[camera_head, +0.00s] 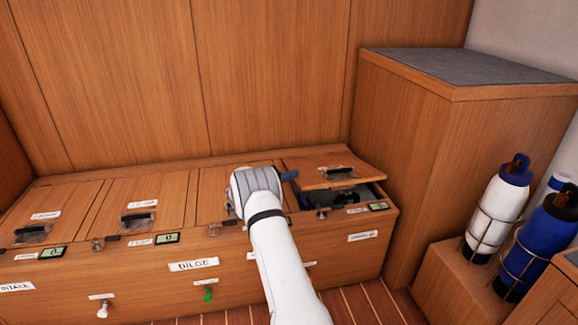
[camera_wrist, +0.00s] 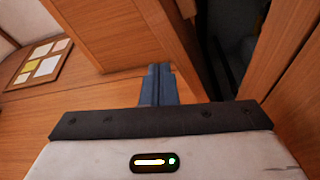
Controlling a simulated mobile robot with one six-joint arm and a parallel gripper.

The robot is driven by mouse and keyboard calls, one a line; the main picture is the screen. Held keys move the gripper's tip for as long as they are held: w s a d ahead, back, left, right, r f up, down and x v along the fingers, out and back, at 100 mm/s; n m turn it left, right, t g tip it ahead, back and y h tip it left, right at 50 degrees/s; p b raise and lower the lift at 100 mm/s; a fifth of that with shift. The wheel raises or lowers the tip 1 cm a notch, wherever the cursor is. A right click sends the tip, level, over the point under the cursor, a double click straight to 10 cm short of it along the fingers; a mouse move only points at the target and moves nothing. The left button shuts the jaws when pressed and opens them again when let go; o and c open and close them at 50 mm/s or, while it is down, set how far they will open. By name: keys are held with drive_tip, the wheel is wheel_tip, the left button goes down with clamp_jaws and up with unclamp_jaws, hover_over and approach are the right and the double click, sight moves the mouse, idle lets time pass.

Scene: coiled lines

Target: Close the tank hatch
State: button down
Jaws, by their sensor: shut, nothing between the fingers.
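The open hatch lid (camera_head: 333,170) is a wooden panel with a dark latch, at the right end of a long wooden bench. It is tilted up over a dark opening that holds dark objects. My gripper (camera_head: 289,175) is at the lid's left edge, its blue fingers shut and empty. Whether they touch the lid cannot be told. In the wrist view the shut blue fingers (camera_wrist: 158,84) point at a wooden panel, with a dark gap to the right. My white arm hides part of the bench front and the neighbouring hatch.
Other hatches to the left, such as the one with a dark latch (camera_head: 138,218), lie flat. A tall wooden cabinet (camera_head: 440,130) stands right of the opening. White (camera_head: 497,205) and blue (camera_head: 540,245) bottles stand in wire holders at far right. A wooden wall rises behind.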

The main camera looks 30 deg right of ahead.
drive_tip(key=shift+s+f, duration=0.3)
drive_tip(key=shift+f, duration=0.55)
drive_tip(key=shift+s+r, duration=0.1)
drive_tip(key=s+a+r+g+y+p, duration=0.1)
drive_tip(key=s+a+r+y+p, duration=0.15)
drive_tip(key=r+p, duration=0.65)
drive_tip(key=s+a+r+y+p, duration=0.1)
drive_tip(key=s+r+p, duration=0.2)
drive_tip(key=r, duration=1.1)
drive_tip(key=s+a+r+t+y+p, duration=0.1)
drive_tip(key=s+a+r+y+p, duration=0.6)
drive_tip(key=s+a+r+p, duration=0.7)
drive_tip(key=s+a+r+n+t+y+p, duration=0.1)
drive_tip(key=s+a+r+t+y+p, duration=0.1)
drive_tip(key=s+a+r+y+p, duration=0.6)
drive_tip(key=s+a+r+p, duration=0.6)
drive_tip(key=s+a+r, duration=0.2)
drive_tip(key=s, duration=0.6)
drive_tip(key=shift+w+p+v, duration=0.25)
drive_tip(key=shift+p+v, duration=0.05)
drive_tip(key=shift+v, duration=0.8)
drive_tip(key=shift+s, duration=0.1)
